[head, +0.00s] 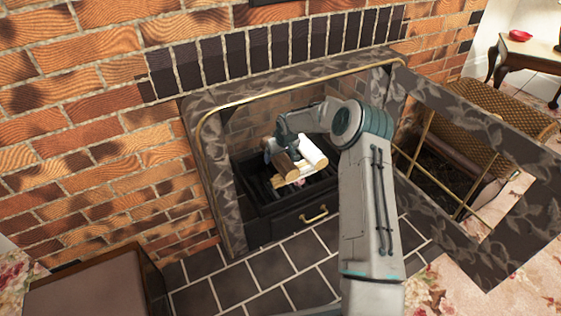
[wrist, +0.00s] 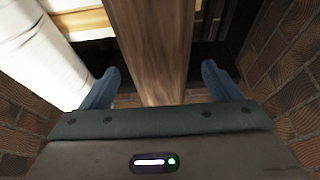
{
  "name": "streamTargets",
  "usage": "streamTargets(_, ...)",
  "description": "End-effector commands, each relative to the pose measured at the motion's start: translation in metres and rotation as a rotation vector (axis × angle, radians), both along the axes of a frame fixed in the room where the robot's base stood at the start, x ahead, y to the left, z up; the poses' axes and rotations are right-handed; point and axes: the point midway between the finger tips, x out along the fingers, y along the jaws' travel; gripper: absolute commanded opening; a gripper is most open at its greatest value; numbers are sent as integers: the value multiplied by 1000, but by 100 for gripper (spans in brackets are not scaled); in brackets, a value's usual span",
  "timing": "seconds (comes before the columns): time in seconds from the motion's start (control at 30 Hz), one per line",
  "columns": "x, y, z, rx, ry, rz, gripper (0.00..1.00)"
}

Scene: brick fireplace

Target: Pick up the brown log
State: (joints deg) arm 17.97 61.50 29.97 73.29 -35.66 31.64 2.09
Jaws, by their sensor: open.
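The brown log (head: 285,165) lies in the grate inside the fireplace, with its pale cut end facing out. In the wrist view, the brown log (wrist: 152,50) runs lengthwise between the two fingers of my gripper (wrist: 157,85). The fingers are open, one on each side of the log, with a visible gap on both sides.
A white log (head: 312,151) lies right of the brown log, and a pale log (head: 306,171) lies beneath. The black grate (head: 284,207) has a brass handle. Brick walls enclose the fireplace closely. An open framed door (head: 477,180) stands at right.

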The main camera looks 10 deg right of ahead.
Motion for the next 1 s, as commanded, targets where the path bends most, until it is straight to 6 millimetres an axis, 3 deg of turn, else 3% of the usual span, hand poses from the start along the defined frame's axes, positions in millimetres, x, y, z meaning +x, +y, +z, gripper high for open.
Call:
streamTargets(0.03,3,1,-12,2,-1,-1,83)
streamTargets(0.1,6,2,-16,2,-1,-1,83)
streamTargets(0.33,6,1,-15,0,0,-1,83)
streamTargets(0.37,6,1,-15,0,0,-1,78)
streamTargets(0.57,6,2,-15,0,0,-1,23)
streamTargets(1.0,7,2,-3,0,-3,0,23)
